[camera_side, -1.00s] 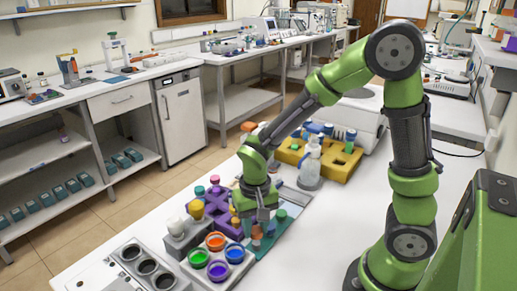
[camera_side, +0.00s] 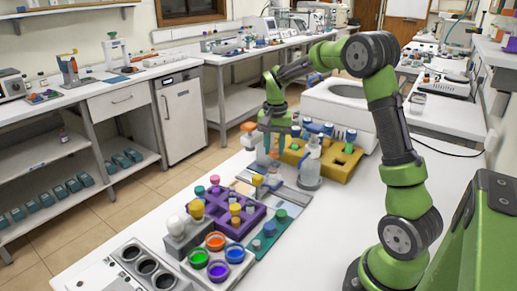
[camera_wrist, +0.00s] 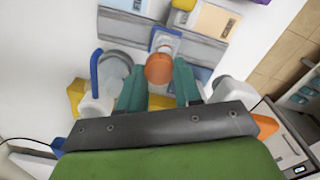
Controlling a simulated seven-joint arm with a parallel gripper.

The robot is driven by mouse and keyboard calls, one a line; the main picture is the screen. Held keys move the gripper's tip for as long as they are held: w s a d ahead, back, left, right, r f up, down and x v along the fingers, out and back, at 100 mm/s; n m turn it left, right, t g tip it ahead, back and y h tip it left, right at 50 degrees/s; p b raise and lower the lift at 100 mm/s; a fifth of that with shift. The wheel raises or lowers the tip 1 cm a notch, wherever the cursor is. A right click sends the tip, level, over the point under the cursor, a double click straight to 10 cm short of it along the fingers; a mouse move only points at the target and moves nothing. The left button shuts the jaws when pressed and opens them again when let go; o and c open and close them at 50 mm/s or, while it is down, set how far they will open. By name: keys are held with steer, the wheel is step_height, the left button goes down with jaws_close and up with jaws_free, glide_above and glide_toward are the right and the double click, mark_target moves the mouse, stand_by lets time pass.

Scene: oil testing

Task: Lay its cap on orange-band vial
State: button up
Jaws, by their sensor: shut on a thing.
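My gripper (camera_side: 275,154) hangs, fingers down, over the far end of the grey strip, beside the yellow block. In the wrist view its two teal fingers (camera_wrist: 159,92) are shut on an orange rounded piece (camera_wrist: 159,68), which looks like the orange cap. Just beyond it is a small pale, greyish piece (camera_wrist: 165,41) on the grey strip (camera_wrist: 120,27). I cannot tell whether that is the orange-band vial; no orange band is clear in either view. I cannot tell whether the orange piece touches anything below.
A yellow block (camera_side: 343,163) and a white wash bottle (camera_side: 310,168) stand close to the right of my gripper. The purple rack (camera_side: 233,219), teal strip (camera_side: 268,236) and tray of coloured cups (camera_side: 214,263) are nearer the camera. The white table is clear at right.

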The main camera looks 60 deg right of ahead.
mark_target(273, 162)
steer(key=shift+w+d+r, duration=0.6)
steer(key=shift+d+r, duration=0.15)
steer(key=shift+f, duration=2.35)
steer(key=shift+f, duration=0.65)
steer(key=o, duration=1.4)
steer(key=shift+r, duration=3.55)
